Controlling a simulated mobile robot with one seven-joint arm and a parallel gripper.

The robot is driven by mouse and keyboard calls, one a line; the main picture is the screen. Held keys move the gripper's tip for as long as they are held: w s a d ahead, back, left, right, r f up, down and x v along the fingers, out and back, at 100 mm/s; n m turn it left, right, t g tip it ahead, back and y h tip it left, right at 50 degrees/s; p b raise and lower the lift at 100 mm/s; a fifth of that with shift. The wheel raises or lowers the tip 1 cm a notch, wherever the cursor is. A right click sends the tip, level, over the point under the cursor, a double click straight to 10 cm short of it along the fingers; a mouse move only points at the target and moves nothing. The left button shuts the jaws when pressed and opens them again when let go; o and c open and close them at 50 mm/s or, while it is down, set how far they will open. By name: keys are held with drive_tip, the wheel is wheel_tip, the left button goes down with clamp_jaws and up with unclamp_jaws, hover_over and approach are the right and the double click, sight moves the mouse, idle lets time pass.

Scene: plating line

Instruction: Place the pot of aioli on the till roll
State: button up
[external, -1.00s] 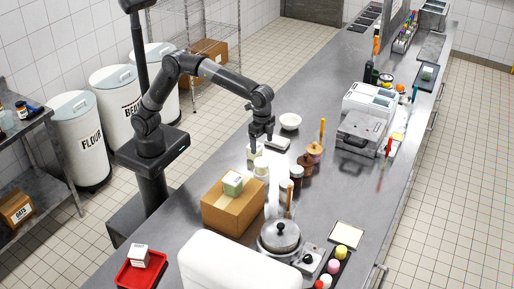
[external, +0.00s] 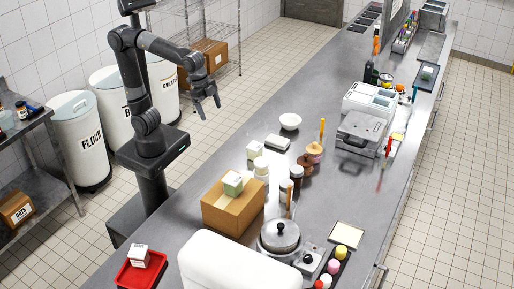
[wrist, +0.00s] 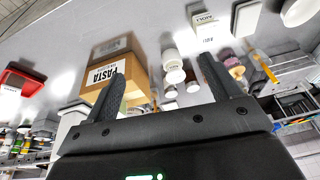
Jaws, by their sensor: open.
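Two white round things stand as a short stack near the middle of the counter. The upper one, seemingly the pot of aioli (external: 261,161), appears to rest upright on the lower one, seemingly the till roll (external: 261,174). In the wrist view they show between my fingers as the upper piece (wrist: 175,76) and the lower piece (wrist: 171,54). Their labels cannot be read. My gripper (external: 207,108) is open and empty, raised left of the counter and well apart from the stack. Its two fingers also frame the wrist view (wrist: 162,75).
A brown carton (external: 228,212) with a green-white box stands in front of the stack. A small pale box (external: 254,149) is behind it, dark jars (external: 296,173) to its right. A white bowl (external: 290,121) is farther back. Bare counter lies right of the jars.

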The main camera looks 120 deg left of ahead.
drive_tip(key=s+f+t, duration=0.1)
drive_tip(key=s+f, duration=0.2)
drive_tip(key=s, duration=0.4)
drive_tip(key=s+f+t, duration=0.1)
drive_tip(key=s+f, duration=0.3)
drive_tip(key=s, duration=0.4)
drive_tip(key=shift+s+a+f+n, duration=0.15)
drive_tip(key=shift+s+a+n, duration=0.05)
drive_tip(key=shift+n, duration=0.2)
